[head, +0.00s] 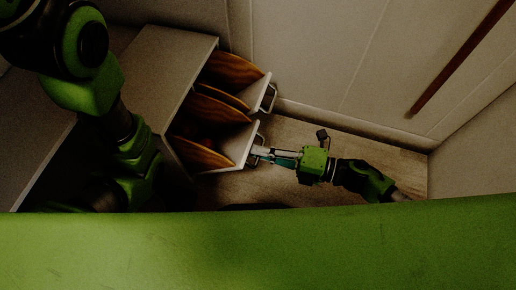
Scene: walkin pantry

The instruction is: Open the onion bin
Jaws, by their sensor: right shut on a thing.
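Two tilt-out bins with pale fronts and curved brown wooden sides stand out from a pale cabinet (165,75). The nearer bin front (240,147) has a metal handle (260,138). My right gripper (264,153) is shut on this handle, with its arm coming from the right. The farther bin front (258,92) also leans out and has its own handle (272,98). No label shows, so I cannot tell from the picture which bin is for onions. The inside of the nearer bin is dark. My left arm is at the left; its gripper is out of view.
A pale panelled wall (330,60) with a long brown bar (455,65) closes off the back and right. A green surface fills the bottom of the view and hides what is below.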

